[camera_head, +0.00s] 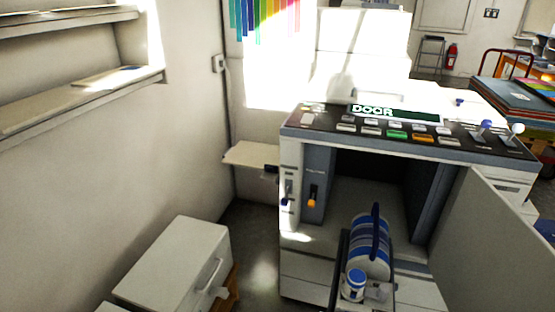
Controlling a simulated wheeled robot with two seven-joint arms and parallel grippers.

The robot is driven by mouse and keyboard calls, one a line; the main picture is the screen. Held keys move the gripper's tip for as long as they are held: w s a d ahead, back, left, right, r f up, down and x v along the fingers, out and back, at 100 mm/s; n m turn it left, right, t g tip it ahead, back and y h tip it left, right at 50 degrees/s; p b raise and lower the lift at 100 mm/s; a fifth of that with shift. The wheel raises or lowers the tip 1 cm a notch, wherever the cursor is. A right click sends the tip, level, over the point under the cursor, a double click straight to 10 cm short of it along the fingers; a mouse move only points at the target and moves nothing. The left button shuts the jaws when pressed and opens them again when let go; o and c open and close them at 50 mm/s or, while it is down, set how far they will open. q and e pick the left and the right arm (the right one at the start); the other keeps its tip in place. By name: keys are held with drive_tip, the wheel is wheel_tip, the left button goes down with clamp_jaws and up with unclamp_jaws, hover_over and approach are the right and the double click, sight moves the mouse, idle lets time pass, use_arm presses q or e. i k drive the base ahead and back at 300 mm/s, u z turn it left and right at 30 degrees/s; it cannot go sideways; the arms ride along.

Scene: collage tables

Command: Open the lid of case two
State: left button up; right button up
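A white case (176,262) stands at the lower left by the wall. Its top is flat and looks shut. A handle (210,273) is on its side facing right, with a small pale part below it. A corner of another white thing (106,307) shows at the bottom edge, mostly cut off. No label shows on either, so I cannot tell which is case two. Neither of my grippers is in view.
Shelves (85,95) line the left wall. Dark floor (248,235) lies between case and machine.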

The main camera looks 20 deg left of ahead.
sight(172, 274)
drive_tip(key=u, duration=1.85)
drive_tip(key=k, duration=0.25)
drive_tip(key=z, duration=1.3)
drive_tip(key=i, duration=0.5)
drive_tip(key=u, duration=1.65)
